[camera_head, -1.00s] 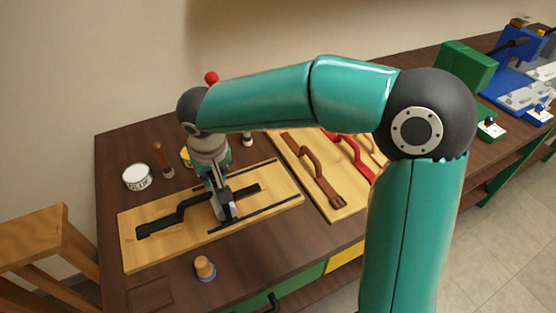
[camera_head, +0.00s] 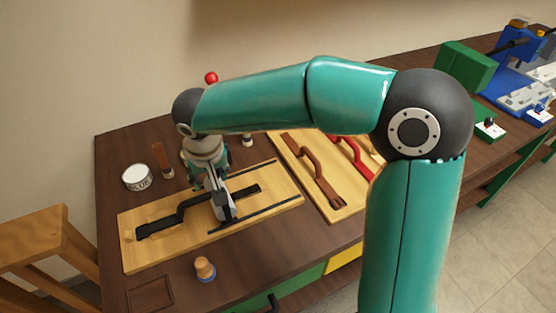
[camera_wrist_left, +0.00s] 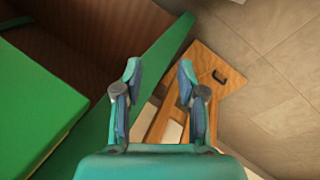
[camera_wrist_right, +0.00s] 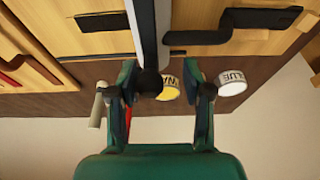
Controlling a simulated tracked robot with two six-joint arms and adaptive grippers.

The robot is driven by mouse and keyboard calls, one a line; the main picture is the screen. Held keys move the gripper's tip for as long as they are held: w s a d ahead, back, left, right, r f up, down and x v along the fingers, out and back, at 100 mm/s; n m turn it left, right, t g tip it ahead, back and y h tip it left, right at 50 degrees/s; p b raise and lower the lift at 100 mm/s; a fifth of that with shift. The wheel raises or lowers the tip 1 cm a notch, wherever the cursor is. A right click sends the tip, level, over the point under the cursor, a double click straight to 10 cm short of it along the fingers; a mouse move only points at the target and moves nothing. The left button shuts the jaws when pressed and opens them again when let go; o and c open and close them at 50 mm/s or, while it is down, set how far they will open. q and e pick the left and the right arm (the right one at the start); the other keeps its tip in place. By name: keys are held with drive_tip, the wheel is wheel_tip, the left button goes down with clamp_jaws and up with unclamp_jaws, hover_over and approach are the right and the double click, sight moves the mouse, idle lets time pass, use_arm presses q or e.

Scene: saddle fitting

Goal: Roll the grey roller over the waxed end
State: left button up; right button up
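A black strap-like piece (camera_head: 165,222) with a step in it lies on a light wooden board (camera_head: 270,178); I cannot tell which end is waxed. In the right wrist view, a grey bar (camera_wrist_right: 148,30) with a dark rounded end, which looks like the grey roller, is between my right fingers (camera_wrist_right: 160,75). It lies close to the left finger, with a gap showing at the other. I cannot tell whether it is held. My left gripper (camera_wrist_left: 157,80) is open and empty, outside the head view.
A cork-topped piece (camera_head: 205,268) stands in front. A second board (camera_head: 345,205) with brown and red handles lies right. A wooden chair (camera_head: 50,240) is left.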

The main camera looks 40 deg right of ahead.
drive_tip(key=p+v, duration=0.3)
drive_tip(key=v, duration=0.3)
idle(0.6)
idle(0.4)
